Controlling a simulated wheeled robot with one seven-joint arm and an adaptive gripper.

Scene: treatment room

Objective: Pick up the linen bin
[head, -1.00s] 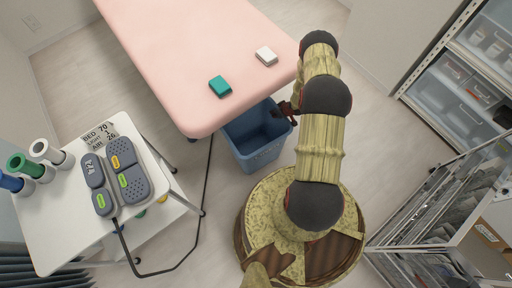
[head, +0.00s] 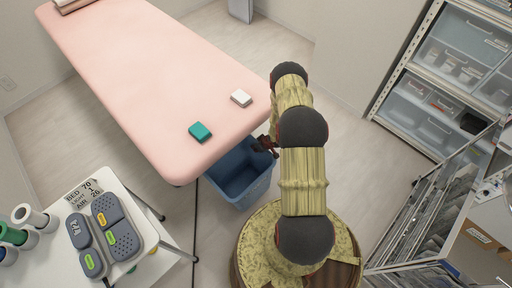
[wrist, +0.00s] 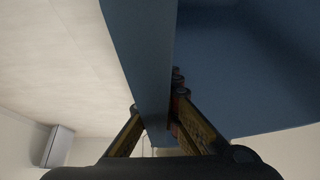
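The linen bin (head: 232,187) is a blue, open-topped, upright bin beside the end of the pink treatment bed. My gripper (head: 266,145) is at its far right rim, partly hidden by my arm. In the wrist view, the bin's blue wall (wrist: 143,60) runs between the two fingers of my gripper (wrist: 157,112), one finger on each side. The fingers look closed on the wall. The bin's inside (wrist: 250,70) fills the right of that view. I cannot tell whether its base touches the floor.
The pink bed (head: 150,80) carries a teal block (head: 200,131) and a white block (head: 241,97) near the bin. A white trolley (head: 150,235) with remotes stands at left, a dark cable running beside it. Shelves (head: 440,70) and a file rack (head: 425,215) stand at right.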

